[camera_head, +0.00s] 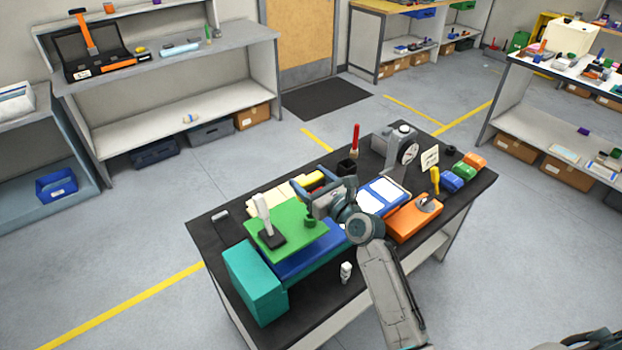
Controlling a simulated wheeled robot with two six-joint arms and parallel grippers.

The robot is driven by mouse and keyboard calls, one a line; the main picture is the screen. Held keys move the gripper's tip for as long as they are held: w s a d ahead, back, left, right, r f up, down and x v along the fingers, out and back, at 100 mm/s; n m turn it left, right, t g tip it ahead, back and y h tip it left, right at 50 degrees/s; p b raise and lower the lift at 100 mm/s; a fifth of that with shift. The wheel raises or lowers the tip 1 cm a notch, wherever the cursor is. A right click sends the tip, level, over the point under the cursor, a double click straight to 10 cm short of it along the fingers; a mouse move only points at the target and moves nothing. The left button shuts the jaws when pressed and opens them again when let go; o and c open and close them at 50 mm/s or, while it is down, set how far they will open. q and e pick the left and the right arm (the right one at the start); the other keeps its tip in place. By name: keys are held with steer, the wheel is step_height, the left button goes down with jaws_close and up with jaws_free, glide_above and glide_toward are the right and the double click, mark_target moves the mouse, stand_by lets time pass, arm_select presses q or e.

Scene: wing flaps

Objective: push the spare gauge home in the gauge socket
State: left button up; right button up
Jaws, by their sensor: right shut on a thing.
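My right gripper (311,192) is over the workbench, just above the right edge of a green board (286,226). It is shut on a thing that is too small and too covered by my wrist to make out. A round white dial (410,153) shows on a grey block (393,142) at the bench's back, well apart from my right gripper. I cannot tell whether it is the spare gauge. I cannot pick out the gauge socket for certain. A dark green knob-like piece (309,222) stands on the board just below my gripper. My left gripper is not in view.
A teal box (254,283) stands at the black workbench's (462,188) near left corner. A white-handled tool (265,218) stands upright on the green board. An orange box (412,219) and blue-edged papers (380,195) lie right of my wrist. A red-handled tool (355,140) stands behind.

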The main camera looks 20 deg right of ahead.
steer(key=shift+f+b, duration=2.3)
steer(key=shift+f, duration=1.3)
steer(key=shift+f, duration=0.15)
steer(key=o, duration=1.3)
steer(key=shift+s, duration=0.1)
steer(key=shift+s+d, duration=0.15)
steer(key=shift+s, duration=0.2)
steer(key=shift+p+v, duration=1.15)
steer(key=shift+v, duration=3.45)
